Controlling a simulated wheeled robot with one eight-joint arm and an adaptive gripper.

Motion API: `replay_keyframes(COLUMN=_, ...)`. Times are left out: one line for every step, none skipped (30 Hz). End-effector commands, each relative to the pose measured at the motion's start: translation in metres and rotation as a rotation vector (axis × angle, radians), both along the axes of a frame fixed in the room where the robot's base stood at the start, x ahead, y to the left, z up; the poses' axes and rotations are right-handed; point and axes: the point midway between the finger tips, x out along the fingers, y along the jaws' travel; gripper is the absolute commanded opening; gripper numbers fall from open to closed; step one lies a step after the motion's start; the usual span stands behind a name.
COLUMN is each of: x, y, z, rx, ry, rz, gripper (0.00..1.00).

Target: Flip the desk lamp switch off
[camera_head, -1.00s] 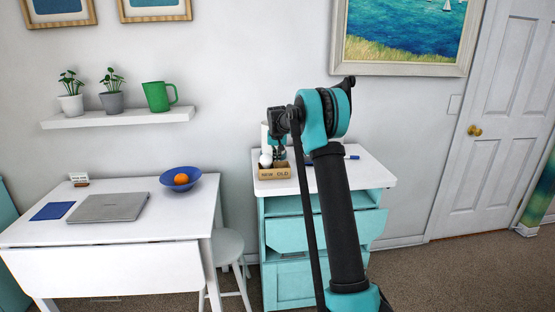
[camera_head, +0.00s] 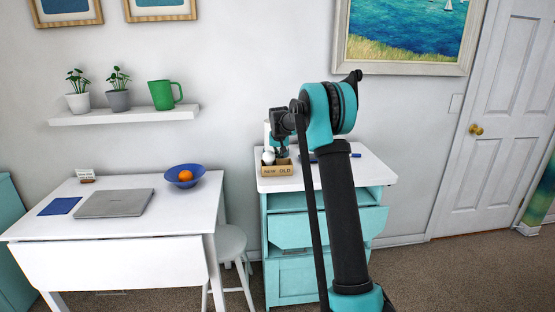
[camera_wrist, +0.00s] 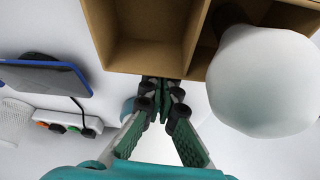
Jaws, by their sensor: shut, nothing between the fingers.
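I cannot make out a whole desk lamp in either view; my arm covers part of the cabinet top. A pale upright thing (camera_head: 267,133) shows behind my wrist, and I cannot tell what it is. In the wrist view, a power strip (camera_wrist: 62,122) with coloured switches lies at the left; I cannot tell whether one belongs to the lamp. My gripper (camera_wrist: 160,92) is shut and empty, its tips close to the edge of the cardboard box (camera_wrist: 147,55). In the head view my gripper (camera_head: 280,150) is just above that box, marked NEW and OLD.
A white bulb (camera_wrist: 265,80) sits in the box's right compartment, close beside my fingers. A blue flat device (camera_wrist: 45,75) with a cable is at the left. The white cabinet top (camera_head: 375,172) has clear room right of my arm. A stool (camera_head: 228,243) stands left of the cabinet.

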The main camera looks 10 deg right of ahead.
Motion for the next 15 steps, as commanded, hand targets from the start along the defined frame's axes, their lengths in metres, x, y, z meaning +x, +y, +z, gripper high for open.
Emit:
replay_keyframes(x=-0.004, y=-0.001, z=0.011, rx=0.000, ry=0.000, rz=0.000, gripper=0.00)
replay_keyframes(x=-0.006, y=-0.001, z=0.017, rx=0.000, ry=0.000, rz=0.000, gripper=0.00)
replay_keyframes(x=-0.009, y=-0.001, z=0.024, rx=0.000, ry=0.000, rz=0.000, gripper=0.00)
replay_keyframes(x=-0.012, y=-0.001, z=0.030, rx=0.000, ry=0.000, rz=0.000, gripper=0.00)
replay_keyframes(x=-0.014, y=-0.002, z=0.036, rx=0.000, ry=0.000, rz=0.000, gripper=0.00)
replay_keyframes(x=-0.017, y=-0.002, z=0.043, rx=0.000, ry=0.000, rz=0.000, gripper=0.00)
replay_keyframes(x=-0.019, y=-0.002, z=0.049, rx=0.000, ry=0.000, rz=0.000, gripper=0.00)
replay_keyframes(x=-0.021, y=-0.003, z=0.054, rx=0.000, ry=0.000, rz=0.000, gripper=0.00)
replay_keyframes(x=-0.024, y=-0.003, z=0.061, rx=0.000, ry=0.000, rz=0.000, gripper=0.00)
replay_keyframes(x=-0.026, y=-0.003, z=0.065, rx=0.000, ry=0.000, rz=0.000, gripper=0.00)
replay_keyframes(x=-0.027, y=-0.003, z=0.070, rx=0.000, ry=0.000, rz=0.000, gripper=0.00)
replay_keyframes(x=-0.029, y=-0.004, z=0.075, rx=0.000, ry=0.000, rz=0.000, gripper=0.00)
replay_keyframes(x=-0.031, y=-0.004, z=0.079, rx=0.000, ry=0.000, rz=0.000, gripper=0.00)
replay_keyframes(x=-0.032, y=-0.004, z=0.082, rx=0.000, ry=0.000, rz=0.000, gripper=0.00)
replay_keyframes(x=-0.033, y=-0.004, z=0.085, rx=0.000, ry=0.000, rz=0.000, gripper=0.00)
